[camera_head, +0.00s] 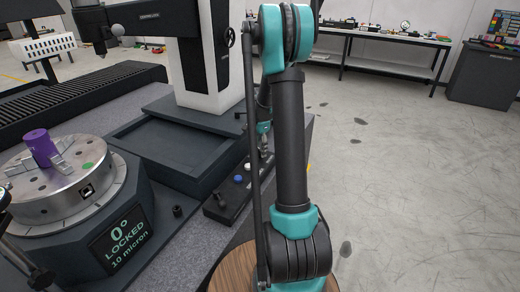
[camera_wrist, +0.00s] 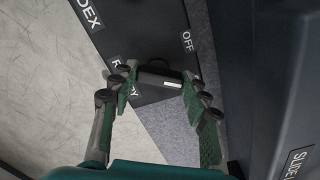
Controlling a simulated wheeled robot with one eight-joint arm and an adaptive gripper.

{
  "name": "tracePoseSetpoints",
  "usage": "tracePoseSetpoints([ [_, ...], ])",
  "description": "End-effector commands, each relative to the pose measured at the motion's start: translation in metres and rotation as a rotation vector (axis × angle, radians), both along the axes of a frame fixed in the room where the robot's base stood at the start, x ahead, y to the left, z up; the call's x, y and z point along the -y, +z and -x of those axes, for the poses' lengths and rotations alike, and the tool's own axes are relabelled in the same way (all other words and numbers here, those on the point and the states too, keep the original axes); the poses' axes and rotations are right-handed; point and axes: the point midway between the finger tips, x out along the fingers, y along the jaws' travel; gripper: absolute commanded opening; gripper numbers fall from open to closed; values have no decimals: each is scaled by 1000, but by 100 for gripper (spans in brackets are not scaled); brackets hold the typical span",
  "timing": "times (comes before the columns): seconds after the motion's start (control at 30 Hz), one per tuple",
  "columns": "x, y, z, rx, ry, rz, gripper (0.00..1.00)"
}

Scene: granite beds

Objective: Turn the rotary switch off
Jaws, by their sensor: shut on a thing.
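In the wrist view, the rotary switch (camera_wrist: 158,78) is a dark round knob with a pale bar, on a black panel (camera_wrist: 150,38). My gripper (camera_wrist: 156,84) has its green-padded fingers on either side of the knob and is shut on it. A white "OFF" label (camera_wrist: 187,41) is at the upper right of the knob. Another label (camera_wrist: 125,85), partly hidden by a finger, is at the left. In the head view, my gripper (camera_head: 263,135) reaches down beside the control box (camera_head: 228,203), and my arm hides part of that area. The knob's exact setting is hard to tell.
Blue and white buttons (camera_head: 243,180) sit on the control box. A round metal table (camera_head: 70,185) with a purple cylinder (camera_head: 41,147) stands at left, above a display reading "0° LOCKED 10 micron" (camera_head: 122,237). Open floor (camera_head: 415,150) lies at right.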

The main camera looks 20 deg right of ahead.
Motion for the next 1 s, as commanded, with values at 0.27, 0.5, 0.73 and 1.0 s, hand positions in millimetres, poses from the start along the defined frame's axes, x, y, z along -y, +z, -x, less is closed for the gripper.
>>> tracePoseSetpoints([
  [0.27, -1, 0, 0, 0, 237, 0, 17],
  [0.5, -1, 0, 1, 0, 466, 0, 17],
  [0.73, -1, 0, 2, 0, 664, 0, 17],
  [1.0, -1, 0, 2, 0, 835, 0, 17],
])
